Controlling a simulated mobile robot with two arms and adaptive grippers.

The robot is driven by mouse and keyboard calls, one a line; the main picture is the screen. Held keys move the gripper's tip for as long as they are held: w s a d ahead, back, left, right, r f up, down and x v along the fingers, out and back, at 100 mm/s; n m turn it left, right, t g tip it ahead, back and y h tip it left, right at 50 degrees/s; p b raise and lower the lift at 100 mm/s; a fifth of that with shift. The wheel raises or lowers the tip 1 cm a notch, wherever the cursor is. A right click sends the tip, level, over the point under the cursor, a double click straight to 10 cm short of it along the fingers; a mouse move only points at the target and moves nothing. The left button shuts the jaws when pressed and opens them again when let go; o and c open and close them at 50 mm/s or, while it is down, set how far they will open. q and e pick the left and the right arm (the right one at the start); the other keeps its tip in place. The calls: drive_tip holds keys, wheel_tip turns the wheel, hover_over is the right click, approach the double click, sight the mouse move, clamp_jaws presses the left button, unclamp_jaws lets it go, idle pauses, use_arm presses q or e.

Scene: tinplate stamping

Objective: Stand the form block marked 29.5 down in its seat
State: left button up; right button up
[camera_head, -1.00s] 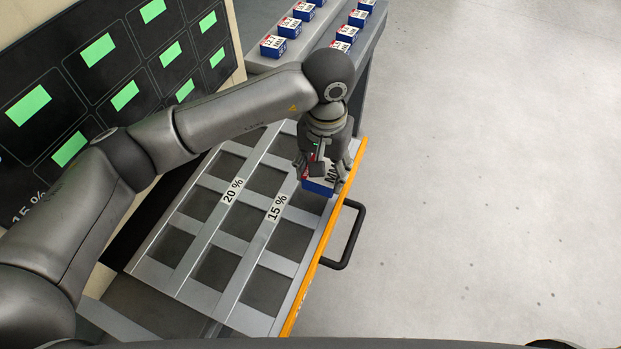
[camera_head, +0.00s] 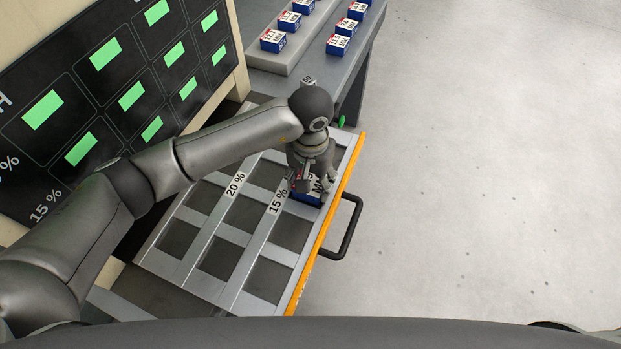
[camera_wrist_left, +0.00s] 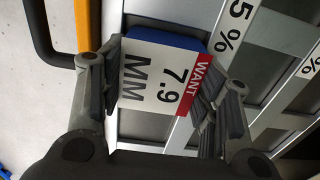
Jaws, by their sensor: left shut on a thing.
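My left gripper (camera_head: 309,184) is shut on a blue form block (camera_head: 306,196) with a white and red label. In the left wrist view the label on this block (camera_wrist_left: 160,75) reads "WANT 7.9 MM", not 29.5. The fingers grip it from two opposite sides. The block is over the right-hand column of the grey seat frame (camera_head: 257,226), beside the "15 %" strip and near the orange edge. The fingers and block hide the seat under it; I cannot tell whether it touches the bottom. I can read no block marked 29.5. My right gripper is out of view.
The frame's other visible seats look empty. An orange-edged drawer front (camera_head: 322,232) with a black handle (camera_head: 348,232) borders the right side. Several blue blocks stand on the grey bench (camera_head: 300,58) behind. A black panel (camera_head: 112,105) with green rectangles is at left. The floor at right is clear.

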sight(311, 182)
use_arm(q)
drive_tip(key=shift+f, duration=0.15)
drive_tip(key=o, duration=1.1)
drive_tip(key=shift+o, duration=0.2)
drive_tip(key=shift+r, duration=0.4)
wheel_tip(311, 182, up, 12)
drive_tip(key=b, duration=0.4)
drive_tip(key=shift+f, duration=0.15)
